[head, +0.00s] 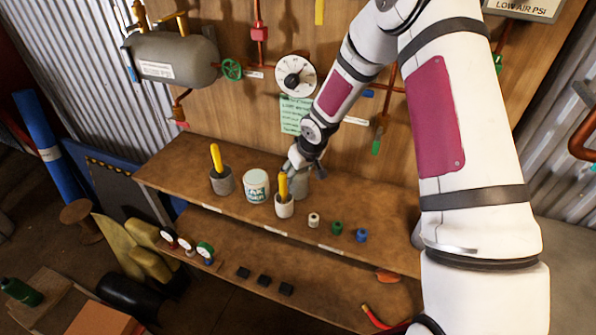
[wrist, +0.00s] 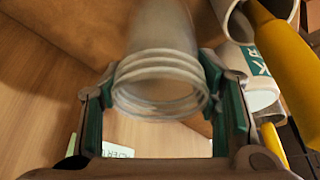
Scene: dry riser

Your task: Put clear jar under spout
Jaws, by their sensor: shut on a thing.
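A clear jar (wrist: 162,75) with a threaded neck lies between the green-padded fingers of my gripper (wrist: 163,105) in the wrist view. My gripper is shut on it around the neck. In the head view my gripper (head: 303,165) is at the upper shelf, behind a white cup with a yellow handle. The jar (head: 301,187) shows there partly, greyish, below the fingers; whether it touches the shelf I cannot tell. A pipe with a red-tipped outlet (head: 180,112) hangs below the grey tank, and a green-tipped pipe end (head: 377,141) hangs right of my gripper. I cannot tell which is the spout.
On the upper shelf (head: 385,210) stand a white labelled tin (head: 256,186), a grey cup (head: 222,182) with a yellow handle, the white cup (head: 284,207) and small white, green and blue pieces (head: 337,228). Gauges (head: 187,246) and black blocks (head: 264,281) lie on the lower shelf.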

